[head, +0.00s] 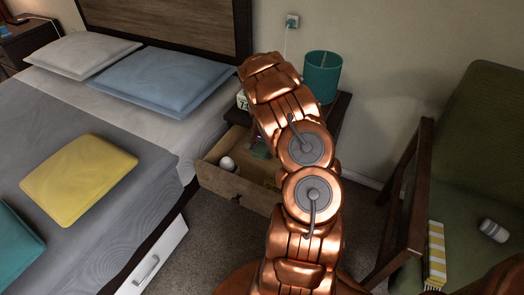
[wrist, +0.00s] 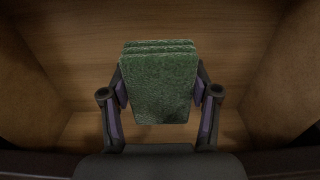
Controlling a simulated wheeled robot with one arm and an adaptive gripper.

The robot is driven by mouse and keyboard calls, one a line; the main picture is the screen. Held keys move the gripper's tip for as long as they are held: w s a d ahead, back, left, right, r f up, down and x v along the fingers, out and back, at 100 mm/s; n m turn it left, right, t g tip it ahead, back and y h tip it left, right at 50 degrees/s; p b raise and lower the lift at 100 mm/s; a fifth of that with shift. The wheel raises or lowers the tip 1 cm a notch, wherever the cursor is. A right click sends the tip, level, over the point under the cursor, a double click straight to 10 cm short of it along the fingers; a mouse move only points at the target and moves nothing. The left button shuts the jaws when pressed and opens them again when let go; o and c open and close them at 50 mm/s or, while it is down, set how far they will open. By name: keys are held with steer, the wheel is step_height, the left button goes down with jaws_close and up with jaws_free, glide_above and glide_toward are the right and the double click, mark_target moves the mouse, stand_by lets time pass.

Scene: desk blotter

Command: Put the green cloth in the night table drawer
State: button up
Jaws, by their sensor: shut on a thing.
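The green cloth (wrist: 159,88) is a folded, layered block in the wrist view. My gripper (wrist: 160,98) is shut on it, with a finger at each side. Wooden surfaces lie behind and on both sides of it; I cannot tell whether it touches any of them. The night table (head: 338,118) stands beside the bed in the head view, partly behind my arm. Its drawer (head: 236,188) is pulled open.
A white rounded object (head: 227,164) lies in the drawer. A teal lamp (head: 322,76) and a small white clock (head: 242,101) stand on the night table. The bed (head: 120,190) is on the left, a green armchair (head: 480,130) on the right. Carpet shows between them.

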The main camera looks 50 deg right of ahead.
steer(key=shift+f, duration=0.3)
